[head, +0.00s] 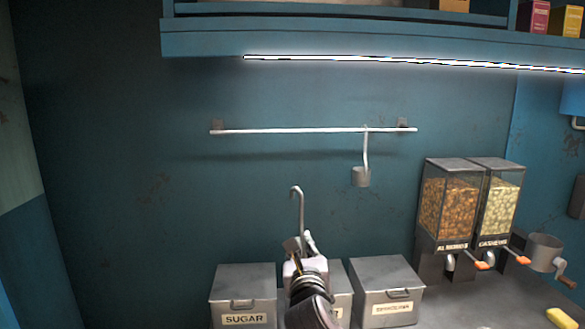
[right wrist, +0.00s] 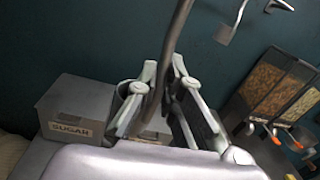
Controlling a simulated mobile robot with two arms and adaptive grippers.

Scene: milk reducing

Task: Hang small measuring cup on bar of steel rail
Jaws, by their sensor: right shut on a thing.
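The steel rail (head: 300,131) runs level along the blue wall in the head view. In the right wrist view the handle (right wrist: 174,50) rises between the fingers of my right gripper (right wrist: 160,84). The cup's bowl is mostly hidden by the gripper. My left gripper is not in view.
Another cup (head: 361,177) hangs from the rail's right part; it also shows in the right wrist view (right wrist: 225,34). Metal canisters, including the sugar one (head: 243,287), stand below. Two nut dispensers (head: 450,205) stand at right. A lit shelf (head: 350,45) is above. The rail's left part is clear.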

